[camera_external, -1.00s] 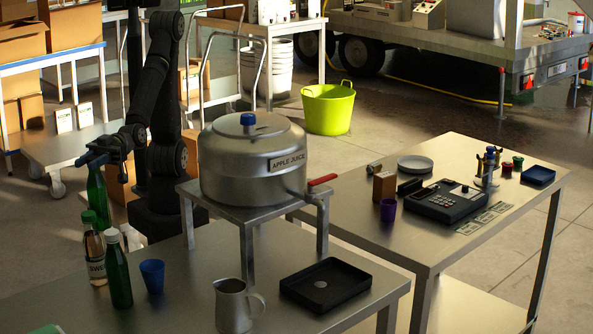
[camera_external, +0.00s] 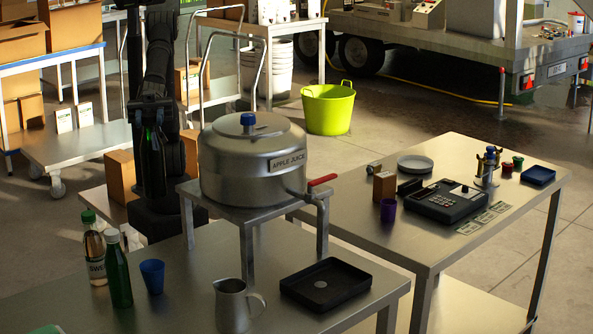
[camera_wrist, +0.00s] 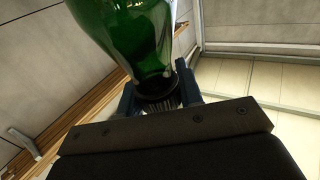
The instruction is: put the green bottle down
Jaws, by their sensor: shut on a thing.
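My gripper (camera_external: 150,103) is shut on a green bottle (camera_external: 153,142) at the left of the outside view, in front of my dark arm. The bottle hangs below the jaws and is hard to make out there. In the wrist view the bottle (camera_wrist: 135,35) is dark green glass, with its narrow end between the two blue fingers (camera_wrist: 160,88) and its wide body away from them. Its far end is out of that frame. A second green bottle (camera_external: 119,279) with a grey cap stands upright on the near steel table (camera_external: 190,285).
A green-capped labelled bottle (camera_external: 93,254), a blue cup (camera_external: 152,276), a metal jug (camera_external: 234,306) and a black tray (camera_external: 326,302) stand on the near table. The apple juice vat (camera_external: 235,170) stands right of my arm on a raised steel stand. Bare tabletop lies between cup and jug.

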